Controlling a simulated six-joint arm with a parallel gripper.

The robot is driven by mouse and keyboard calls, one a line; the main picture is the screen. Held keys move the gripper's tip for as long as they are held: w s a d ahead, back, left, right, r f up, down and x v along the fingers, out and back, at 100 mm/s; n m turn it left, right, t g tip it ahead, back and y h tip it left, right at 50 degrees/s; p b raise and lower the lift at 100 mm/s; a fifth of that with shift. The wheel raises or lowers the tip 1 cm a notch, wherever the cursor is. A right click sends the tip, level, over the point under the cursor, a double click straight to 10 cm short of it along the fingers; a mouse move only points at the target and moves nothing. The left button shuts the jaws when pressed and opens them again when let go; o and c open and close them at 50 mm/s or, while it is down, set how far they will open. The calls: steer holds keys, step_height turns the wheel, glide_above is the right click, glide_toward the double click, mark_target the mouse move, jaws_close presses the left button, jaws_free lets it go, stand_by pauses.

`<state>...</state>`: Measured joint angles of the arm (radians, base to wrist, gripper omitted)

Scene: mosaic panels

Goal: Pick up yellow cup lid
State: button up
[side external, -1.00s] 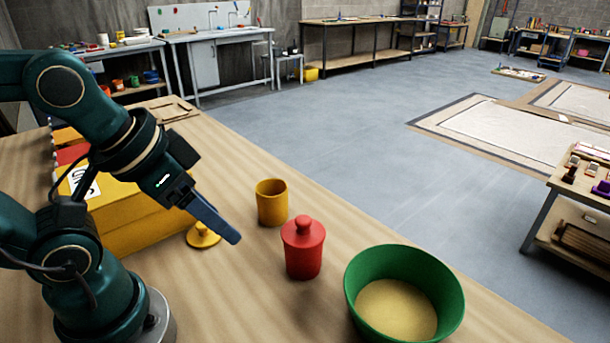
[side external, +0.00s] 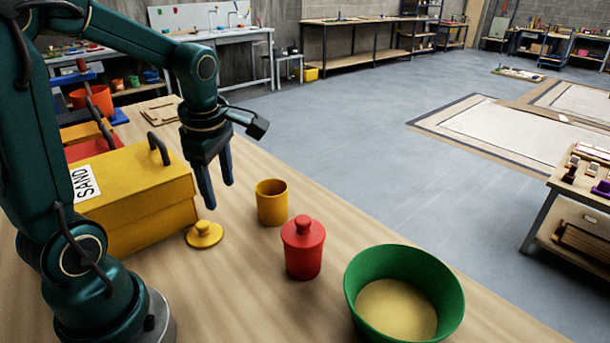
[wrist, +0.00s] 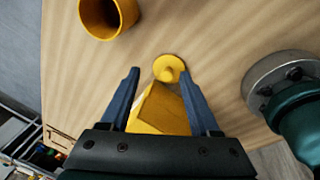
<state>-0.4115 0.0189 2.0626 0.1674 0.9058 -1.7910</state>
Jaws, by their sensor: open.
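The yellow cup lid (side external: 204,235) is a flat disc with a round knob, lying on the wooden table in front of the yellow box. In the wrist view the lid (wrist: 168,68) shows just beyond the fingertips, between their lines. My gripper (side external: 217,197) points down above the table, with its two blue fingers apart and nothing between them. It hangs higher than the lid, not touching it. In the wrist view my gripper (wrist: 160,78) shows both fingers spread. The yellow cup (side external: 272,202) stands open-topped to the right of the lid; it also shows in the wrist view (wrist: 104,16).
The yellow box (side external: 135,195) marked SAND stands left of the lid, close to it. A red lidded cup (side external: 303,248) and a green bowl (side external: 365,295) of sand stand to the right. An orange pot (side external: 92,99) is at the back left. Bare table (side external: 240,290) lies in front.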

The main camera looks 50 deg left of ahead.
mark_target(203, 223)
steer(key=a+f+n, duration=0.1)
steer(key=s+a+f+n+g, duration=0.1)
steer(key=a+f, duration=0.1)
steer(key=s+a+f+g+h, duration=0.1)
steer(key=f, duration=0.1)
steer(key=shift+s+a+f+n, duration=0.1)
steer(key=shift+a+f+n, duration=0.15)
steer(key=shift+n, duration=0.15)
steer(key=shift+s+a+f, duration=0.1)
steer(key=shift+s+f, duration=0.05)
steer(key=shift+f, duration=1)
steer(key=shift+s+a+f, duration=0.1)
steer(key=shift+f, duration=1.05)
jaws_close()
